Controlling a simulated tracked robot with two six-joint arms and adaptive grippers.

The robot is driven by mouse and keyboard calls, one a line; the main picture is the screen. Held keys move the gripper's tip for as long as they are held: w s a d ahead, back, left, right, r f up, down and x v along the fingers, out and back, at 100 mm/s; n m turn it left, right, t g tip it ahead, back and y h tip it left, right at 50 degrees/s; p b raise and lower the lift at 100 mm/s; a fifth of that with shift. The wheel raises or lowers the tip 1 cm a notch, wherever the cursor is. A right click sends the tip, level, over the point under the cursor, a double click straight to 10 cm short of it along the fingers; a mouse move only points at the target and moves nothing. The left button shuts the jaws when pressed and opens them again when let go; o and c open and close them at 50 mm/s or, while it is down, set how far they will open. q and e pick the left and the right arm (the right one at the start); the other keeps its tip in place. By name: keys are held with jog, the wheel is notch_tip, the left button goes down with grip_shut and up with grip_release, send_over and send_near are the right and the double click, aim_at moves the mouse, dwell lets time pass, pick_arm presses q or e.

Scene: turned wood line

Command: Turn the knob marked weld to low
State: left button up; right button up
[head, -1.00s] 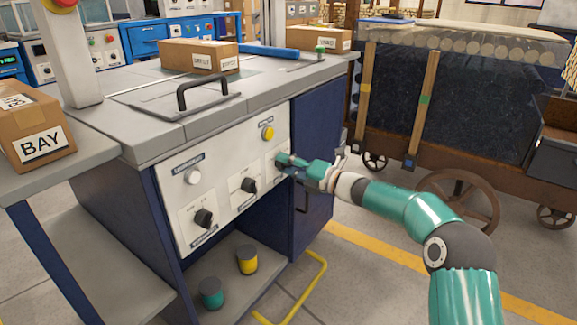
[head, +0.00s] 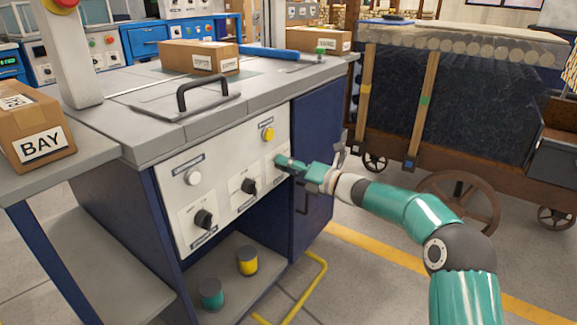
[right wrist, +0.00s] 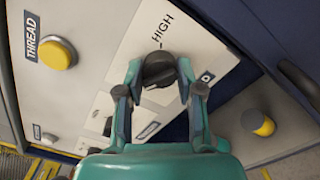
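The control panel (head: 215,195) on the bench front carries several dark knobs. My right gripper (head: 283,161) is at the panel's rightmost knob, which it hides in the head view. In the right wrist view this dark round knob (right wrist: 158,68) sits between the two fingertips of the right gripper (right wrist: 158,72), which appear to press on its sides. The word HIGH (right wrist: 162,27) is printed beside it; another label is partly covered by the right finger. I cannot read the word weld. My left gripper is not in view.
Two more dark knobs (head: 249,186) (head: 204,218), a white button (head: 193,177) and a yellow button (head: 268,134) are on the panel. The yellow button marked THREAD shows in the wrist view (right wrist: 57,53). A blue cabinet door (head: 318,150) is close right.

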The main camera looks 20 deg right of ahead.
jog(key=o, duration=0.5)
jog(key=shift+f, duration=0.45)
jog(key=shift+c, duration=0.2)
jog(key=shift+r, duration=0.2)
jog(key=v, duration=1.2)
